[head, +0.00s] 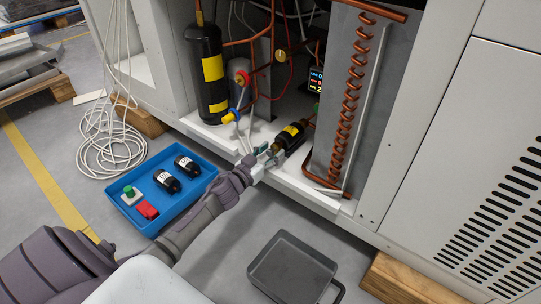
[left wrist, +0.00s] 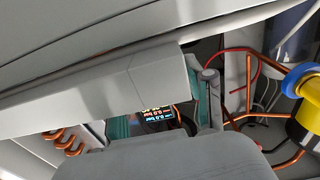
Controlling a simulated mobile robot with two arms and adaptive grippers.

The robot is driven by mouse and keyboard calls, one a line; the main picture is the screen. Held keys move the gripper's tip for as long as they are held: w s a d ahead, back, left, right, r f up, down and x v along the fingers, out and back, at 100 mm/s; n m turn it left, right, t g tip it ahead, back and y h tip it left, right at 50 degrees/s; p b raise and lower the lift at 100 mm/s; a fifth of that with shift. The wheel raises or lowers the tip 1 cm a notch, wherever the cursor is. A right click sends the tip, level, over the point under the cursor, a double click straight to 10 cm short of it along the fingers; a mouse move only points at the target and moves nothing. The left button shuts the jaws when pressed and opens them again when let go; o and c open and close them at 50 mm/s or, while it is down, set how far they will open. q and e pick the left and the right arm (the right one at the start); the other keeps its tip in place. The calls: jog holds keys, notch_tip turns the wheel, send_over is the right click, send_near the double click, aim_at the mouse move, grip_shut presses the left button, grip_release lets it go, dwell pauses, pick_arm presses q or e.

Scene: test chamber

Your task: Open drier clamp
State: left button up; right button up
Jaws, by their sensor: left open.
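The drier (head: 291,135), a small black cylinder with a yellow label, lies tilted on the white cabinet's floor, left of the copper coil. My left gripper (head: 265,153) is at the drier's lower left end, its fingers apart. I cannot tell whether they touch the drier. The drier clamp cannot be made out clearly; the gripper covers that end. In the left wrist view the teal finger pads of my left gripper (left wrist: 162,118) stand apart, with a lit display (left wrist: 157,113) seen between them and no clear object held. My right gripper is not in view.
A black tank (head: 207,75) with yellow bands and a blue-and-yellow valve (head: 231,116) stand left of the drier. The copper coil (head: 351,90) is close on its right. A blue tray (head: 152,220) with parts and an empty grey tray (head: 293,268) lie on the floor.

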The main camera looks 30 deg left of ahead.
aim_at(269, 153)
pick_arm(q)
grip_shut()
jog(key=shift+s+r+p, duration=0.1)
jog(key=shift+s+p, duration=0.3)
jog(key=shift+p, duration=0.1)
jog(key=s+p, duration=0.1)
jog(key=s, duration=0.1)
jog(key=shift+s+a+p, duration=0.1)
jog(key=shift+s+p, duration=0.2)
jog(key=shift+p, duration=0.05)
grip_release()
